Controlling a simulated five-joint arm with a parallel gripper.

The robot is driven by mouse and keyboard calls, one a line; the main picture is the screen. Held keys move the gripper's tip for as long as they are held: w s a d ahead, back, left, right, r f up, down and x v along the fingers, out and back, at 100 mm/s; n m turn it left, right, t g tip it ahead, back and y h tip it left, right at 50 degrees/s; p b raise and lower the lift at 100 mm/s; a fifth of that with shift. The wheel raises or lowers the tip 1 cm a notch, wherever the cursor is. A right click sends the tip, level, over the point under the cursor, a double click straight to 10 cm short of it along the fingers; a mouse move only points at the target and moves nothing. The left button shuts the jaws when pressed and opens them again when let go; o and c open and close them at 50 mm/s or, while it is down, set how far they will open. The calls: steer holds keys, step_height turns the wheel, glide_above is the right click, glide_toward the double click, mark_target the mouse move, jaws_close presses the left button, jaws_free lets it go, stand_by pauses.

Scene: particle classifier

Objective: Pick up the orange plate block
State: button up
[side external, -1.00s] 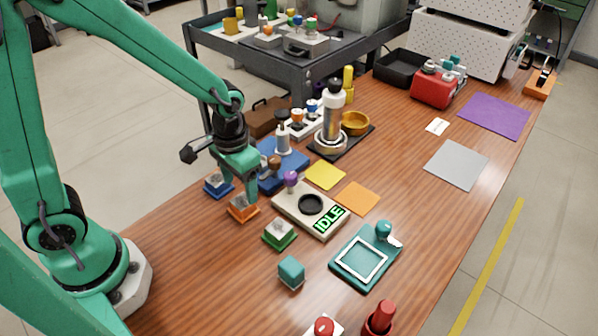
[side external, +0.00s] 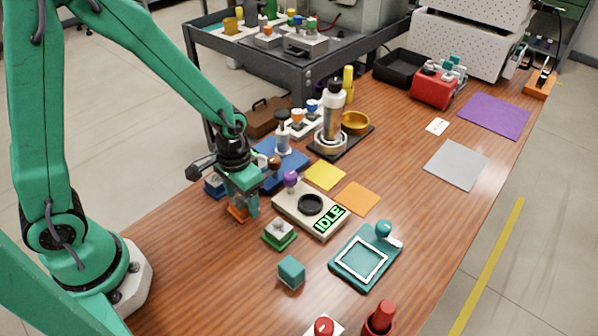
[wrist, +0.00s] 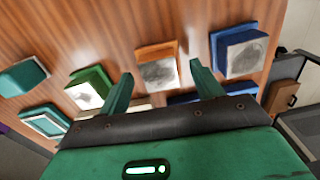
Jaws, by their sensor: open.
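The orange plate block (side external: 237,214), with a grey top face, stands on the wooden table in the side view, partly hidden by my gripper. In the wrist view the orange plate block (wrist: 152,53) lies between and a little ahead of the two fingers. My gripper (side external: 244,206) is low over the block and points down, with its fingers apart. In the wrist view my gripper (wrist: 160,84) is open with nothing clamped; I cannot tell whether a finger touches the block.
A blue plate block (side external: 214,187) stands close on one side, and a green one (side external: 279,235) on the other. A beige IDLE station (side external: 292,203) with a purple knob is to the right. A teal cube (side external: 291,272) stands nearer the front. The table front left is clear.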

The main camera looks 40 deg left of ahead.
mark_target(243, 203)
steer(key=shift+c, duration=0.4)
steer(key=c, duration=1.1)
steer(key=shift+r, duration=0.2)
steer(key=shift+w+r, duration=0.1)
steer(key=shift+r, duration=1.1)
steer(key=shift+s+d+r, duration=0.15)
steer(key=shift+r, duration=0.3)
steer(key=shift+s+d+r, duration=0.1)
steer(key=shift+d+r, duration=0.05)
steer(key=shift+r, duration=0.3)
steer(key=s+d+r, duration=0.4)
steer(key=s+d, duration=0.1)
steer(key=s+d+r, duration=0.2)
steer(key=d, duration=0.1)
steer(key=shift+s+d+r, duration=0.1)
steer(key=shift+s+r, duration=0.05)
steer(key=shift+r, duration=0.05)
